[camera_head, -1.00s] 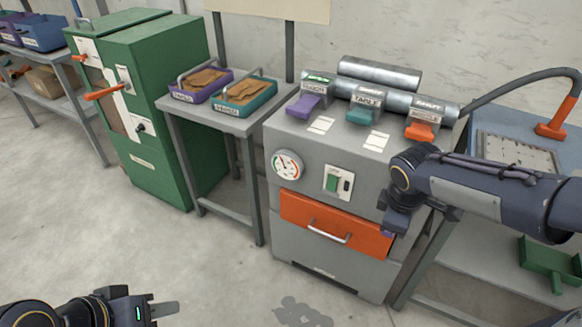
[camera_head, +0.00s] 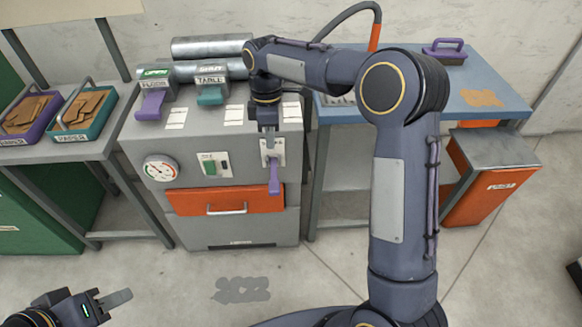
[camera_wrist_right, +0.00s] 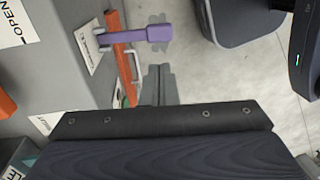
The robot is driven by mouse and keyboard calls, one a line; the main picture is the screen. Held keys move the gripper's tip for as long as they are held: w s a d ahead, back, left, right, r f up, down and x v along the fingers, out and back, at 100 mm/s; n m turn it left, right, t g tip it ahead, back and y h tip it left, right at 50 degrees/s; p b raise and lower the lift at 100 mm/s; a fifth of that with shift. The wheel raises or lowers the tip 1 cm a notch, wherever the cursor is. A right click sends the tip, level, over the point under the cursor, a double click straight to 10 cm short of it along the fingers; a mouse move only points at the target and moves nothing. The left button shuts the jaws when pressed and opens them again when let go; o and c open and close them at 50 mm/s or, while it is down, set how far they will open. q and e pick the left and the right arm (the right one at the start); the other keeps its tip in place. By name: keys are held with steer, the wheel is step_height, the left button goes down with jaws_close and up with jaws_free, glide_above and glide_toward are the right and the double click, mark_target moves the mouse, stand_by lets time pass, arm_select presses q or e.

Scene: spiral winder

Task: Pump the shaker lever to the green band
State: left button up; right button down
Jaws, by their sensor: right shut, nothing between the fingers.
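The purple shaker lever (camera_head: 274,176) sticks out from a white plate (camera_head: 272,152) at the right of the grey machine's front. In the right wrist view, the lever (camera_wrist_right: 150,35) points right from its labelled plate. My right gripper (camera_head: 268,132) points down just above the lever. Its shut, empty fingers also show in the wrist view (camera_wrist_right: 156,84), near the lever; I cannot tell whether they touch. The round gauge (camera_head: 160,168) is at the machine's left; its bands are too small to read. My left gripper (camera_head: 117,299) is low at the left, away from the machine; its opening is unclear.
An orange drawer (camera_head: 228,200) with a handle lies below the green switch (camera_head: 209,168). Purple (camera_head: 153,104) and teal (camera_head: 210,95) levers are on top. A blue table (camera_head: 480,88) stands right, paper trays left.

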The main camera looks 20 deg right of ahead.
steer(key=shift+r, duration=0.1)
stand_by(0.3)
steer(key=b, duration=0.1)
glide_toward(274, 196)
steer(key=f, duration=0.2)
steer(key=w+f, duration=0.1)
steer(key=f, duration=0.2)
steer(key=shift+w+d+f, duration=0.25)
steer(key=shift+w+f, duration=0.05)
steer(key=shift+w, duration=0.1)
steer(key=f+t+b, duration=0.1)
steer(key=f+b, duration=0.1)
steer(key=b, duration=0.2)
steer(key=s+f+t+h+b, duration=0.1)
steer(key=f+t+b, duration=0.1)
steer(key=b, duration=0.3)
steer(key=f+t+b, duration=0.2)
steer(key=b, duration=0.2)
steer(key=shift+s+a+f+h, duration=0.25)
steer(key=shift+f+h, duration=0.05)
steer(key=shift+f+b, duration=0.25)
steer(key=shift+b, duration=0.35)
steer(key=shift+d+f, duration=0.1)
steer(key=shift+s+f, duration=0.1)
steer(key=shift+f, duration=0.05)
